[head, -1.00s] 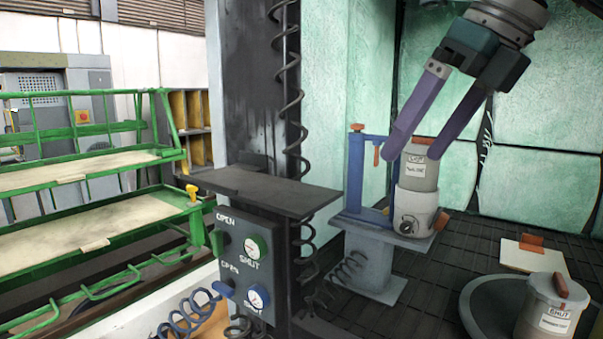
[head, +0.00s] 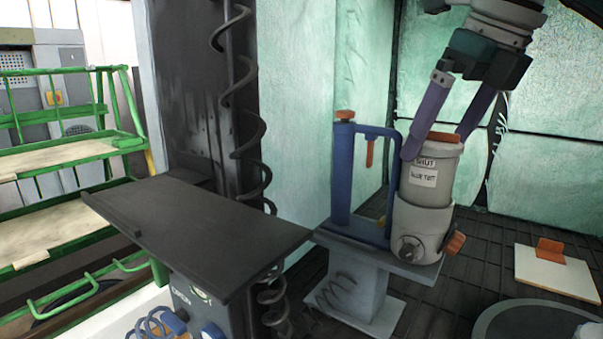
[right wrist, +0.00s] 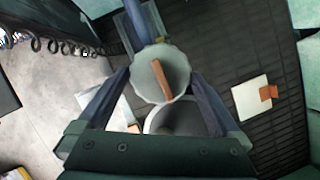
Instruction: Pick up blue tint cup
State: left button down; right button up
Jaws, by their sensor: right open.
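The blue tint cup (head: 432,187) is a light grey lidded canister with a SHUT label and a second label reading BLUE TINT. It sits upright in a wider grey holder (head: 418,232) with a dark dial, on a small pedestal. My right gripper (head: 438,145) is open, its two purple fingers coming down on either side of the cup's top; the far finger's tip is hidden behind the cup. In the right wrist view my open right gripper (right wrist: 160,78) straddles the cup's round lid (right wrist: 146,82) with its orange handle. My left gripper is out of view.
A blue upright frame (head: 343,185) with orange knobs stands close left of the cup. A dark shelf (head: 200,240) juts out at lower left, by a column with a coiled hose. A white board (head: 556,272) with an orange block lies on the grated floor at right.

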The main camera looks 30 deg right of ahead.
aim_at(421, 171)
jog(key=p+x, duration=0.1)
jog(key=x, duration=0.4)
jog(key=shift+w+f, duration=0.15)
jog(key=shift+f, duration=0.25)
jog(key=shift+c, duration=0.2)
jog(key=c, duration=1.2)
